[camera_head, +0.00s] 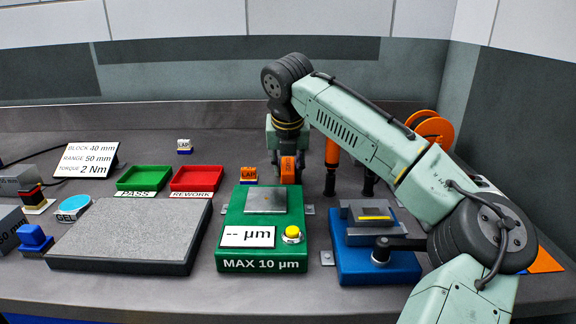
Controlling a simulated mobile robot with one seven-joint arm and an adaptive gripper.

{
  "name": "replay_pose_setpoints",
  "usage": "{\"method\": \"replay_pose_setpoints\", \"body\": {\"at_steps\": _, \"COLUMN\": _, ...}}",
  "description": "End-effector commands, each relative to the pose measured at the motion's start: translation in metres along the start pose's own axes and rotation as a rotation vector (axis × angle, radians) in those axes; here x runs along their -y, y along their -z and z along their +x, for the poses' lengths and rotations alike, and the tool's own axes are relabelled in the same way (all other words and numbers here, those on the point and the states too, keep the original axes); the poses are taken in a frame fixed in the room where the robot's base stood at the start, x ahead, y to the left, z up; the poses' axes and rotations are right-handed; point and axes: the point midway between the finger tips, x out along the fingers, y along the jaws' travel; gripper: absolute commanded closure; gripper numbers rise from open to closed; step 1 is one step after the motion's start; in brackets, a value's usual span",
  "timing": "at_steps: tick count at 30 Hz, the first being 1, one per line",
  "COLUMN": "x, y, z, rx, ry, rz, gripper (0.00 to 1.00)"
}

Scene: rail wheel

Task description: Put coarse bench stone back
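My gripper (287,150) points down behind the green gauge, right of the orange block marked LAP (248,174). An upright orange piece with dark lettering (288,167) is at its fingertips, low over the bench. The lettering is too small to read, and I cannot tell if this piece is the coarse bench stone. The fingers are small and partly hidden, so their grip on it is unclear. A smaller block marked LAP (184,146), white above blue, stands further back. No thing in view is clearly labelled as the coarse bench stone.
The green gauge marked MAX 10 µm (264,265) stands in front of my gripper. A blue fixture (375,262) is to its right. Green PASS (145,178) and red REWORK (196,178) trays and a grey granite plate (130,236) lie left. Orange-topped posts (332,155) stand close right.

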Motion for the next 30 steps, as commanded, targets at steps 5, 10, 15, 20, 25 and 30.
{"method": "replay_pose_setpoints", "body": {"at_steps": 5, "x": 0.000, "y": 0.000, "z": 0.000, "rx": 0.000, "ry": 0.000, "rz": 0.000, "gripper": 0.60}}
{"method": "replay_pose_setpoints", "body": {"at_steps": 10, "x": 0.000, "y": 0.000, "z": 0.000, "rx": 0.000, "ry": 0.000, "rz": 0.000, "gripper": 0.51}}
{"method": "replay_pose_setpoints", "body": {"at_steps": 15, "x": 0.000, "y": 0.000, "z": 0.000, "rx": 0.000, "ry": 0.000, "rz": 0.000, "gripper": 0.51}}
{"method": "replay_pose_setpoints", "body": {"at_steps": 20, "x": 0.000, "y": -0.002, "z": -0.003, "rx": 0.002, "ry": 0.002, "rz": 0.000, "gripper": 0.51}}
{"method": "replay_pose_setpoints", "body": {"at_steps": 25, "x": -0.001, "y": -0.002, "z": -0.028, "rx": 0.003, "ry": -0.001, "rz": 0.000, "gripper": 0.51}}
{"method": "replay_pose_setpoints", "body": {"at_steps": 30, "x": 0.000, "y": -0.002, "z": -0.066, "rx": 0.002, "ry": -0.001, "rz": 0.001, "gripper": 0.51}}
